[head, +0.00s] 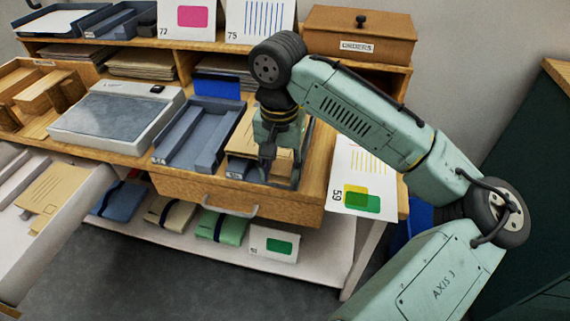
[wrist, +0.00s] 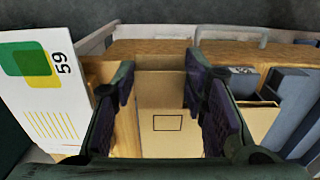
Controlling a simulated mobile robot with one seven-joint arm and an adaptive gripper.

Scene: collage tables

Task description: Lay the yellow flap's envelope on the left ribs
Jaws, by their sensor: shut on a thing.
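In the head view the arm and fingers hide most of this envelope. Paler ribs (head: 12,168) show in the open white drawer at the far left, beside a tan envelope (head: 52,190). I cannot tell which ribs are meant.
A grey scale (head: 118,115) stands on the table. Folded bundles (head: 222,226) lie on the low shelf. A wooden box (head: 360,36) and cards stand on the upper shelf behind my arm.

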